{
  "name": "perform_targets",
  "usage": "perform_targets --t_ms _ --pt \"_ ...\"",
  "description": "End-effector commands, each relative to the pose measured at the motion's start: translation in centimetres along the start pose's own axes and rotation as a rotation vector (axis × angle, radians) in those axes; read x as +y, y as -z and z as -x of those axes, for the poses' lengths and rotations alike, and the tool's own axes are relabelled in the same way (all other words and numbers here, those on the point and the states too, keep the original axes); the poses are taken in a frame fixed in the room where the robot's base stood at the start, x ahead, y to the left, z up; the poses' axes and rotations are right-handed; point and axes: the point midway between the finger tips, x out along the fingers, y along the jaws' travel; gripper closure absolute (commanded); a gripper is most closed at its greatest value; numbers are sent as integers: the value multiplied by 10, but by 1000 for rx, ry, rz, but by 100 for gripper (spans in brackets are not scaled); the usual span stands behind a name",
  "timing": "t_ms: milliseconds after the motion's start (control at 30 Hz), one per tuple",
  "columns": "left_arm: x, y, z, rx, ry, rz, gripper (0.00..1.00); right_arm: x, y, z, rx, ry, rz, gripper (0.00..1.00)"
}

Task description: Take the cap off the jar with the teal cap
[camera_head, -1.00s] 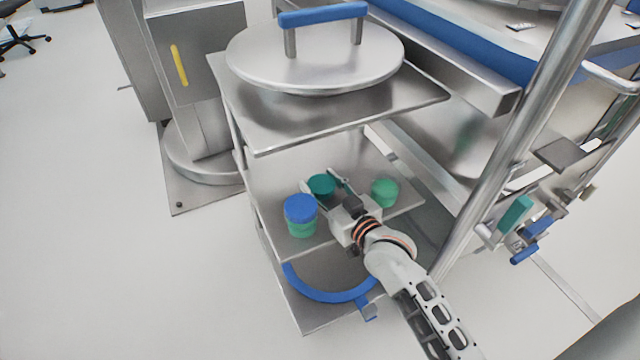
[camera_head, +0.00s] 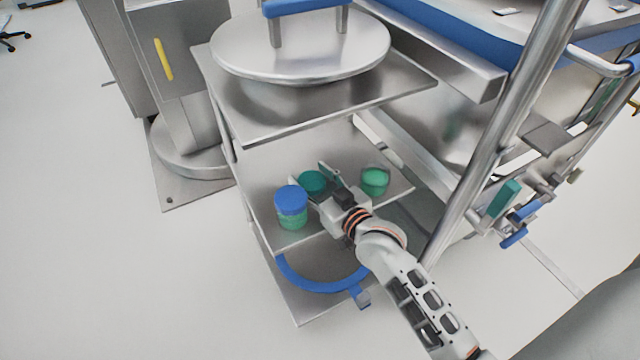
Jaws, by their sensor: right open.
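The jar with the teal cap (camera_head: 312,184) stands on the middle shelf of the metal cart, and mainly its dark teal top shows. My right gripper (camera_head: 312,176) reaches in from the lower right, with its fingers open at either side of the teal cap. I cannot tell whether the fingers touch it. The gripper body hides the front and lower part of this jar. My left gripper is not in view.
A green jar with a blue cap (camera_head: 291,201) stands close at the left. A green jar (camera_head: 375,180) stands at the right. The cart's upper shelf (camera_head: 290,118) overhangs the jars and carries a large round lid (camera_head: 300,45) with a blue handle. A metal pole (camera_head: 500,130) rises at the right.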

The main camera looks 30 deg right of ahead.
Motion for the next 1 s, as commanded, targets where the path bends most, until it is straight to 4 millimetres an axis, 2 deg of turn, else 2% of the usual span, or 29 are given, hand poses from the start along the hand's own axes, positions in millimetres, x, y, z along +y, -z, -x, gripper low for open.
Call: perform_targets --t_ms 100,267,500,700,1000 --pt "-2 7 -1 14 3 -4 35 0 12 4 3 0 -1 49" --pt "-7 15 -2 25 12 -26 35 0 14 30 5 0 1 49" --pt "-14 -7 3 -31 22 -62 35 0 13 74 5 0 1 49" --pt "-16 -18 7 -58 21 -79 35 0 12 104 3 0 -1 49" --pt "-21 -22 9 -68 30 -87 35 0 10 121 1 0 0 49"
